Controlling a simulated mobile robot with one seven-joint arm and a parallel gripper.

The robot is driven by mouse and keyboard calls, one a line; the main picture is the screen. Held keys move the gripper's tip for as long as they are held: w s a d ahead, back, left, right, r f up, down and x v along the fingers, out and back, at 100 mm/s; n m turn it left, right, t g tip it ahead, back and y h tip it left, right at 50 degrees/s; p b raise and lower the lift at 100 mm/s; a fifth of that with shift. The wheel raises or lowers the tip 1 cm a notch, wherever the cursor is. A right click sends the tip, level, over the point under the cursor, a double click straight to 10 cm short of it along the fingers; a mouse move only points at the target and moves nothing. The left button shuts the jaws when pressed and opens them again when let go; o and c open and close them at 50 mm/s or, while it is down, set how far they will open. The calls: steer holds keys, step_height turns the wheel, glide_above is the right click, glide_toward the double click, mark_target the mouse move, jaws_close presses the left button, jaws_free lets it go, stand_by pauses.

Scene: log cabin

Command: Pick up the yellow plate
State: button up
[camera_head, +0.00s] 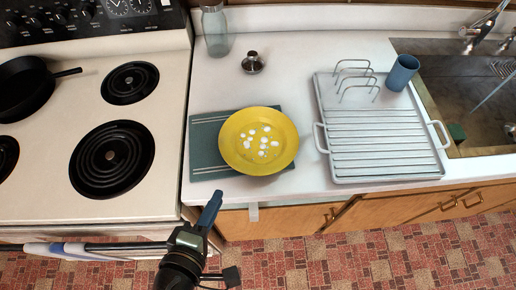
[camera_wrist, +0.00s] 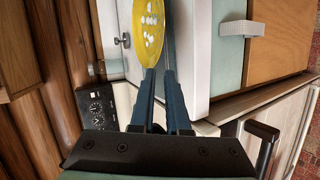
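The yellow plate (camera_head: 240,158) lies on a teal striped cloth (camera_head: 207,172) near the counter's front edge, with several small white pieces on it. My gripper (camera_head: 211,207) is in front of the counter, below and left of the plate, apart from it. In the wrist view the plate (camera_wrist: 136,42) shows beyond the fingertips. In that view my gripper (camera_wrist: 161,76) has its two blue fingers close together with a narrow gap, and nothing is seen held between them.
A stove (camera_head: 70,190) with a black pan (camera_head: 22,88) is at left. A white dish rack (camera_head: 380,160) with a blue cup (camera_head: 402,73) is right of the plate, beside the sink (camera_head: 470,95). A glass bottle (camera_head: 215,32) and a small metal item (camera_head: 253,63) stand behind the plate.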

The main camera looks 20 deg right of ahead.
mark_target(236, 168)
steer(key=x, duration=0.5)
steer(key=shift+w+d, duration=0.15)
steer(key=shift+d, duration=0.05)
steer(key=shift+p+x, duration=0.8)
steer(key=shift+x, duration=1.95)
steer(key=shift+d, duration=0.2)
jaws_close()
steer(key=shift+s+f, duration=0.1)
steer(key=shift+s, duration=0.1)
